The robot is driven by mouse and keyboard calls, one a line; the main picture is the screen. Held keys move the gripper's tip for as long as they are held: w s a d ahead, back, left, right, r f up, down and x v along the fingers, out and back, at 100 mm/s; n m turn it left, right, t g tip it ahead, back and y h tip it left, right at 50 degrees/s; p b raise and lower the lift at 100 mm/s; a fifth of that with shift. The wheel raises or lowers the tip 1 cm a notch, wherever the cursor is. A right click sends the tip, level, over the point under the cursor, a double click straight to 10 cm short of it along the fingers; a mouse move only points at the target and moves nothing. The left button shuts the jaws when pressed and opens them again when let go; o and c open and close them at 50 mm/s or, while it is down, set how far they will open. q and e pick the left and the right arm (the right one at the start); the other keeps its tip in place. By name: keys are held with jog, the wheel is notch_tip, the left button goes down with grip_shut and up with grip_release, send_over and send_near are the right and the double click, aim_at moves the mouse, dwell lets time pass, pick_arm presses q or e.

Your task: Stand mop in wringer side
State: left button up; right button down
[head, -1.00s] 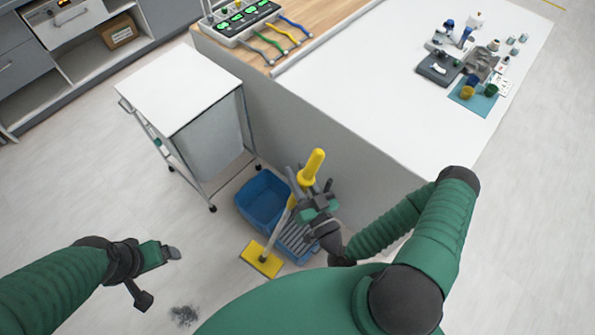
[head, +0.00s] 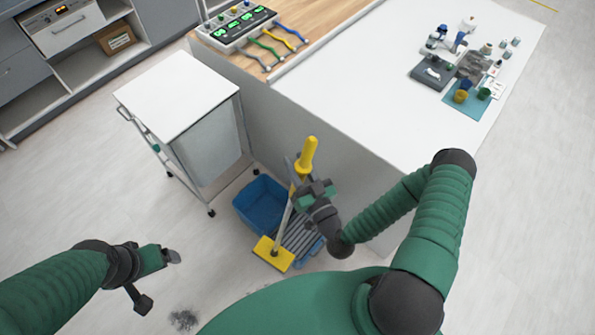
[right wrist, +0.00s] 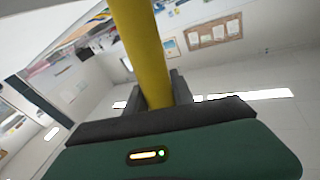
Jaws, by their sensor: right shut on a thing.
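The mop has a yellow grip (head: 308,155), a pale shaft (head: 283,228) and a flat yellow head (head: 272,254). My right gripper (head: 299,190) is shut on the mop just below the yellow grip. The yellow handle (right wrist: 145,50) rises between its fingers in the right wrist view. The mop leans slightly, its head low at the near side of the blue bucket (head: 257,203). The grey slatted wringer side (head: 303,240) is just right of the head. I cannot tell whether the head touches the bucket. My left gripper (head: 173,256) hangs apart over the floor; its jaw opening is unclear.
A white-topped cart (head: 178,100) stands left of the bucket. A dark dust patch (head: 184,319) lies on the floor near my left gripper.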

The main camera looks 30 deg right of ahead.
jog(key=w+d+f+h+b, duration=0.2)
jog(key=w+d+b, duration=0.2)
jog(key=w, duration=0.8)
notch_tip(320, 180, down, 7)
jog(key=b, duration=0.6)
jog(key=shift+s+r+g, duration=0.15)
jog(key=shift+s+g, duration=0.25)
jog(key=shift+s, duration=0.05)
jog(key=shift+f+b, duration=0.3)
jog(key=shift+f, duration=0.15)
jog(key=c, duration=1)
grip_release()
